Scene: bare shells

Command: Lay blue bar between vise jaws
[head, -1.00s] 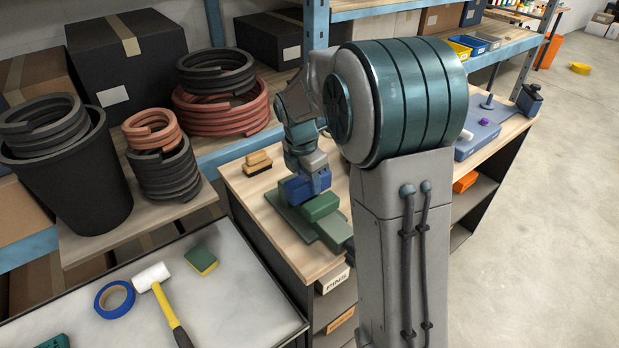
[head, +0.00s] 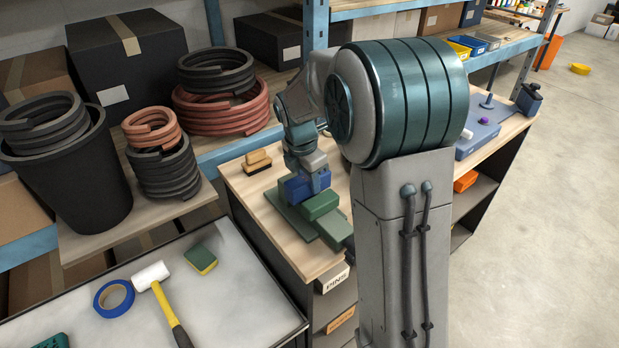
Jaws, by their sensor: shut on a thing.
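The green vise (head: 322,207) sits on the wooden workbench, partly hidden by my arm's column. The blue bar (head: 298,188) is at the vise's far end, beside the nearer green block. My gripper (head: 317,181) is above the vise, pointing down, shut on the blue bar. I cannot tell from this view whether the bar rests on the vise or hangs just above it. The gap between the jaws is mostly hidden by the bar and the gripper.
A wooden brush (head: 257,162) lies on the workbench behind the vise. A grey cart top (head: 225,290) in front holds blue tape (head: 113,298), a mallet (head: 160,290) and a sponge (head: 201,260). A black bin (head: 75,190) and hose coils (head: 225,105) stand at left.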

